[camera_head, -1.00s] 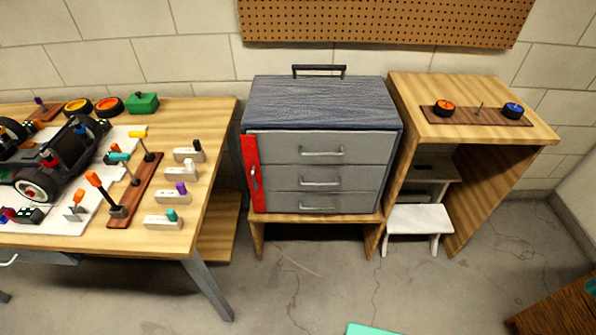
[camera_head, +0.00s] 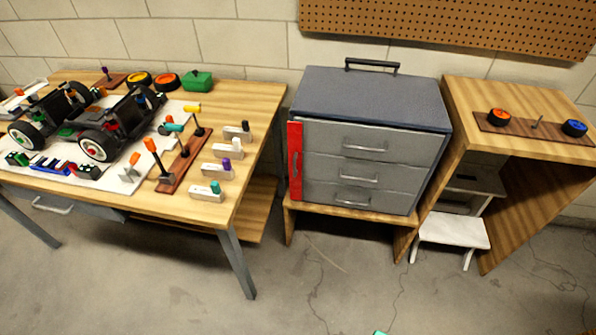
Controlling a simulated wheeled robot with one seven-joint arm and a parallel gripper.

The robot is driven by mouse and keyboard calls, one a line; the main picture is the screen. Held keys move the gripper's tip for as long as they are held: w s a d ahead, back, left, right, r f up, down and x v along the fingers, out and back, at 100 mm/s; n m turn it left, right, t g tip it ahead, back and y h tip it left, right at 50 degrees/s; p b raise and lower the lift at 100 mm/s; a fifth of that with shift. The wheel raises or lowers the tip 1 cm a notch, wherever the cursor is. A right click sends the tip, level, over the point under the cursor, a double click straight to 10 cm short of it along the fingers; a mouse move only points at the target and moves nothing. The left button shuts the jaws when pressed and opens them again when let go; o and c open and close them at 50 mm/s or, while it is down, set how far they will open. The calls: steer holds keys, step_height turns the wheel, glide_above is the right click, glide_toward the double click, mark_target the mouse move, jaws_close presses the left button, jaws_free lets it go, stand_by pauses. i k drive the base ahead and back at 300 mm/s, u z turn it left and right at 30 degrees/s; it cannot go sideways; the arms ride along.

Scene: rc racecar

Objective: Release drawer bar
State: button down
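The drawer bar (camera_head: 295,161) is a red upright bar with a small handle, at the left front edge of the grey drawer cabinet (camera_head: 370,90). It stands upright beside the left ends of the drawers. The cabinet has three grey drawers with metal handles: a top drawer (camera_head: 365,147), a middle drawer (camera_head: 358,178) and a bottom drawer (camera_head: 353,201). All three look shut. My gripper is not in view.
The cabinet stands on a low wooden stand (camera_head: 345,215). A wooden workbench (camera_head: 262,110) with racecars and tools is on the left. A wooden shelf unit (camera_head: 470,105) and a white step stool (camera_head: 450,232) are on the right. The floor in front of the cabinet is clear.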

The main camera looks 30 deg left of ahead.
mark_target(294, 129)
steer(key=k, duration=0.65)
steer(key=u, duration=0.65)
steer(key=i, duration=1)
steer(key=z, duration=0.05)
